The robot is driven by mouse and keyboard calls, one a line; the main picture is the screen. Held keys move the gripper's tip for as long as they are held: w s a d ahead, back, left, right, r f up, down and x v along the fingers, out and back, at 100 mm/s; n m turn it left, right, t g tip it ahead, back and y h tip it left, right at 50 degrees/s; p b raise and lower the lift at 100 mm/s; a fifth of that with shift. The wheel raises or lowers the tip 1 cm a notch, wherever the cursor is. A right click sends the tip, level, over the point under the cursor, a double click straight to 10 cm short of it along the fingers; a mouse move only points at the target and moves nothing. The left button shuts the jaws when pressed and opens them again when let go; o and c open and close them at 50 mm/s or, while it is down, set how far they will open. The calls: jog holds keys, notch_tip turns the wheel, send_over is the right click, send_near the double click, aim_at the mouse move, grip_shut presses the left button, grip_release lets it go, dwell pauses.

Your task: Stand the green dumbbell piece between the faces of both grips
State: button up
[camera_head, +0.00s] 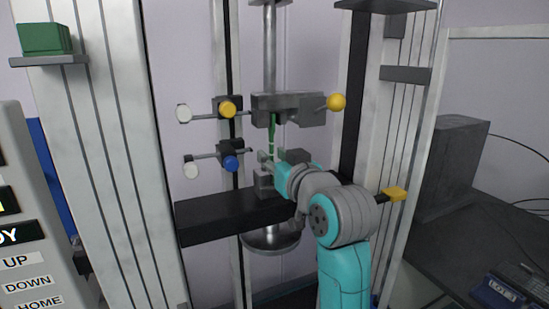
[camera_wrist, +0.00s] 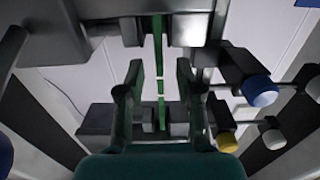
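The green dumbbell piece (camera_wrist: 160,78) is a thin upright strip with pale marks. In the wrist view it runs between the blocks of both grips; whether the faces touch it I cannot tell. In the head view the piece (camera_head: 271,132) shows below the upper grip (camera_head: 312,112), its lower part hidden near my gripper. The lower grip (camera_head: 264,183) is below, partly hidden by my arm. My gripper (camera_wrist: 161,66) is open, with one finger on each side of the piece and visible gaps. It also shows in the head view (camera_head: 265,159).
A yellow knob (camera_head: 228,109) and a blue knob (camera_head: 231,163) stick out left of the grips. A yellow ball handle (camera_head: 336,102) is at the right. A dark crossbeam (camera_head: 215,218) lies below. A green block (camera_head: 44,38) sits on a shelf at upper left.

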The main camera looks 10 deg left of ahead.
jog(key=v, duration=1.2)
jog(key=shift+f, duration=0.1)
